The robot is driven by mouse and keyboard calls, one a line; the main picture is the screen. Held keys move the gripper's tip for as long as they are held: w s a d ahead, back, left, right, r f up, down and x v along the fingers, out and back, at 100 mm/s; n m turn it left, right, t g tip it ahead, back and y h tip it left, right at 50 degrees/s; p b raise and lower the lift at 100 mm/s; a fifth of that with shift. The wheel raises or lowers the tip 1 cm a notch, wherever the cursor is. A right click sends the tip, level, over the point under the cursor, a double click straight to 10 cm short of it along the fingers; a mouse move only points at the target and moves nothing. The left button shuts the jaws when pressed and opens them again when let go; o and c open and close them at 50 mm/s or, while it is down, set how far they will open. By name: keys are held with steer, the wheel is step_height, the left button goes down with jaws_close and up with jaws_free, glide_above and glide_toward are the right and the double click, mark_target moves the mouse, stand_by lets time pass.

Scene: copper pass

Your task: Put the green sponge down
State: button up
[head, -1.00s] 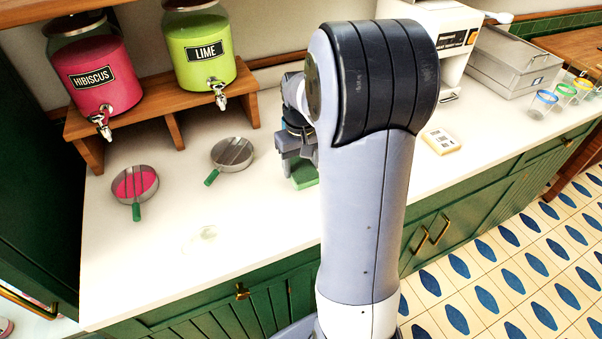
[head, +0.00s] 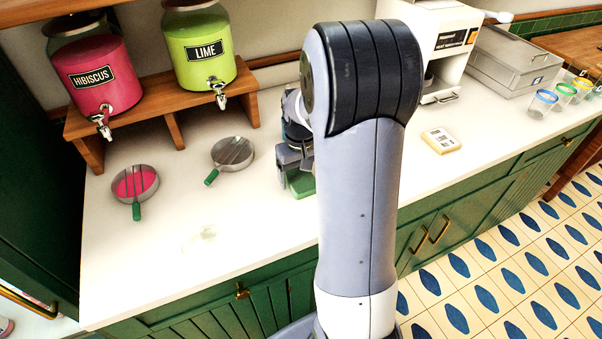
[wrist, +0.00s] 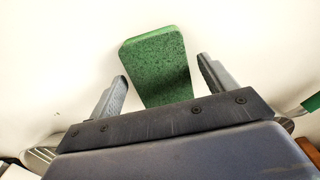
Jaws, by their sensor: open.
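The green sponge (wrist: 156,62) lies between the two open fingers of my gripper (wrist: 163,90) in the wrist view, with a visible gap on each side. Its near end is hidden behind the gripper body. In the head view the sponge (head: 301,184) shows at the white counter (head: 262,213), just below my gripper (head: 294,174). My arm hides its right part. The sponge appears to rest on the counter.
Two round pans with green handles stand left of my gripper: one with pink liquid (head: 134,184) and one grey (head: 232,153). Hibiscus (head: 98,70) and lime (head: 200,50) dispensers stand on a wooden shelf behind. A faint wet-looking patch (head: 203,238) marks the counter front.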

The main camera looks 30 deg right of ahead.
mark_target(301, 177)
step_height(301, 177, up, 12)
steer(key=shift+r, duration=0.2)
stand_by(0.4)
step_height(301, 177, down, 12)
steer(key=shift+f, duration=0.1)
steer(key=shift+w+r, duration=0.1)
steer(key=shift+r, duration=1.7)
